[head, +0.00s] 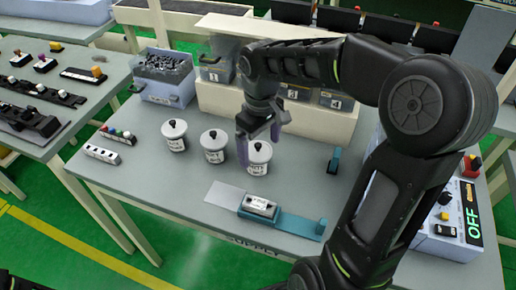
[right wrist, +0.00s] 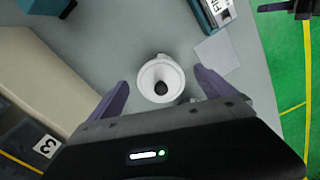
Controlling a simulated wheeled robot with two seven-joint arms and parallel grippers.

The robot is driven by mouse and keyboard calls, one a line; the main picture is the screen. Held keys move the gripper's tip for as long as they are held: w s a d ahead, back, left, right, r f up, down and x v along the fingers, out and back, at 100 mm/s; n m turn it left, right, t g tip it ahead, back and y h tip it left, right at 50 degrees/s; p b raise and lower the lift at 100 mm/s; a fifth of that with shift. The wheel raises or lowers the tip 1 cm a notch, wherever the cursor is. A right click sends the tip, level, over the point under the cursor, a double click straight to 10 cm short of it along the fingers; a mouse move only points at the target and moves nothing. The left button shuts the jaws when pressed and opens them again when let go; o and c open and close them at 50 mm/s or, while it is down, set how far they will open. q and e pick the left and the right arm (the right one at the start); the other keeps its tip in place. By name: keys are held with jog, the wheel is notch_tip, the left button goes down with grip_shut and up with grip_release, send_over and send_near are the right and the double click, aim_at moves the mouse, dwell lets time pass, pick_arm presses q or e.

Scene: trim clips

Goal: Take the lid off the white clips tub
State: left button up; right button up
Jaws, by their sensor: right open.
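Three white tubs with white lids and black knobs stand in a row. The right one is the white clips tub (head: 259,165), its label partly readable as "ITE". Its lid (right wrist: 152,74) is on. My right gripper (head: 260,138) is open just above this tub, pointing down. In the right wrist view, the lid and knob lie between the two purple fingers (right wrist: 162,86), with gaps on both sides. I cannot tell the exact height of the fingertips over the lid. Only a dark part, seemingly of my left arm, shows at a corner; its jaws cannot be made out.
The middle tub (head: 214,152) and left tub (head: 174,140) stand close by on the left. Numbered bins (head: 213,73) in a cream rack are behind. A teal fixture (head: 284,219) holding a labelled part lies in front. A switch box reading OFF (head: 455,215) is at right.

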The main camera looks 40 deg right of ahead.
aim_at(260, 146)
jog(key=shift+c, duration=0.4)
jog(key=c, duration=1.3)
jog(key=shift+r, duration=0.1)
notch_tip(260, 146, up, 10)
jog(key=shift+f, duration=0.1)
dwell(0.5)
